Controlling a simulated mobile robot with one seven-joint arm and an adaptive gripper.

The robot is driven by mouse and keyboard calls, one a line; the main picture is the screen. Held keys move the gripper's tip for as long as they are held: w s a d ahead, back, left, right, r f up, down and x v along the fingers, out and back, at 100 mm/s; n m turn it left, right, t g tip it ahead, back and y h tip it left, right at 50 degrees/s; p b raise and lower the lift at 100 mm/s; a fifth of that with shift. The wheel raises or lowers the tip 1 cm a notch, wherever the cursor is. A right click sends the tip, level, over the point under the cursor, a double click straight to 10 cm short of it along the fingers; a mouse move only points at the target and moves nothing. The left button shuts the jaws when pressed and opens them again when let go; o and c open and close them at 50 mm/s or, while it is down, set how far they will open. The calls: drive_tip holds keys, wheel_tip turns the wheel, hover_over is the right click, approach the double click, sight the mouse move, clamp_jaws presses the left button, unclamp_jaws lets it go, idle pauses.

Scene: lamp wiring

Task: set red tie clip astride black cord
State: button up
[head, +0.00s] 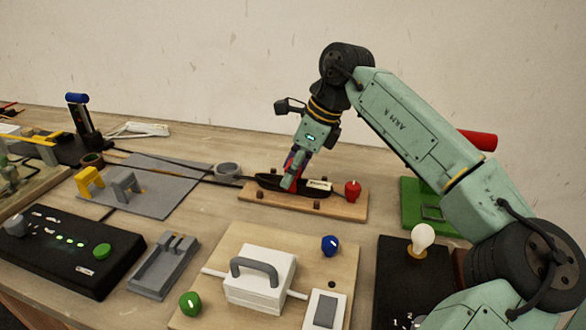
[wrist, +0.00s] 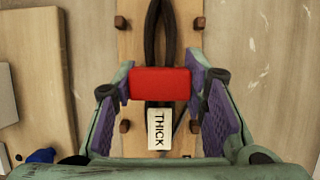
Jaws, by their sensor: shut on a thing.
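The red tie clip (wrist: 160,83) is a red block between the purple pads of my gripper (wrist: 161,88) in the wrist view. In the head view my gripper (head: 291,180) points down over the wooden board, and red shows at its fingers. The black cord (wrist: 153,40) lies doubled along the board and runs beneath the clip; in the head view it (head: 268,183) lies in a dark bundle. A white label reading THICK (wrist: 160,130) is just below the clip in the wrist view. I cannot tell whether the clip touches or straddles the cord.
Several short pegs (wrist: 122,22) stand along the wooden board (head: 340,208). A red knob (head: 352,190) is at its right. A grey mat (head: 160,200) with yellow (head: 90,181) and grey (head: 125,186) pieces lies left. A white handled box (head: 260,280) stands in front.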

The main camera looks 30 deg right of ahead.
drive_tip(key=shift+f, duration=0.15)
drive_tip(key=o, duration=1.1)
drive_tip(key=v, duration=1.2)
